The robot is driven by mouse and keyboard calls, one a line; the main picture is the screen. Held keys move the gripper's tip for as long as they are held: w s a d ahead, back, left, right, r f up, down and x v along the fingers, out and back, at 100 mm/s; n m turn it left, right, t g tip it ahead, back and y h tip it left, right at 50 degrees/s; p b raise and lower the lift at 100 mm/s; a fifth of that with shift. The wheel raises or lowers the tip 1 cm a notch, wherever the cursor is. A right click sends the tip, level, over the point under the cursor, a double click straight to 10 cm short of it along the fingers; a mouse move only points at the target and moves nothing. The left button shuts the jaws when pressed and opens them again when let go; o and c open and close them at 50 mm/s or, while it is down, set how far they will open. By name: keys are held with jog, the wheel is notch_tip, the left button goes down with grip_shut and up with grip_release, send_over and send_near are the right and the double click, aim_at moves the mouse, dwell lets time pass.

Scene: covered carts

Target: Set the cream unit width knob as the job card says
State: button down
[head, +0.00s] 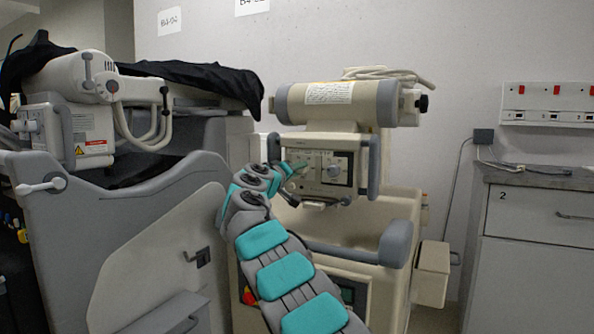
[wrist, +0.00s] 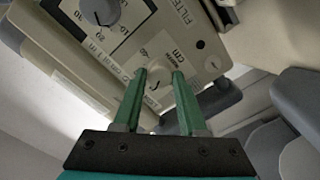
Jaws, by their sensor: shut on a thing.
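The cream unit (head: 326,147) stands in the middle of the head view, its control panel facing me. In the wrist view a small cream knob (wrist: 158,73) sits on the panel beside a "cm" label; I take it for the width knob. My gripper (wrist: 160,75) has its two green fingers on either side of this knob, shut on it. In the head view my gripper (head: 295,168) reaches the left part of the panel and hides the knob. The knob's exact setting is too small to read. A white printed sheet (head: 330,93) lies on the cylinder above; its text is unreadable.
A larger grey dial (wrist: 98,10) with a numbered scale is near the gripped knob. Grey handles (head: 374,165) flank the panel. A grey cart (head: 130,215) with a black cover (head: 205,80) stands close on the left. A drawer cabinet (head: 540,210) is at the right.

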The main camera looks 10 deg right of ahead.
jog(key=shift+a, duration=0.1)
jog(key=shift+c, duration=2.3)
grip_release()
jog(key=b+v, duration=0.1)
jog(key=v, duration=0.6)
jog(key=shift+s+a+b, duration=0.2)
jog(key=shift+s+b, duration=0.15)
jog(key=shift+b, duration=0.05)
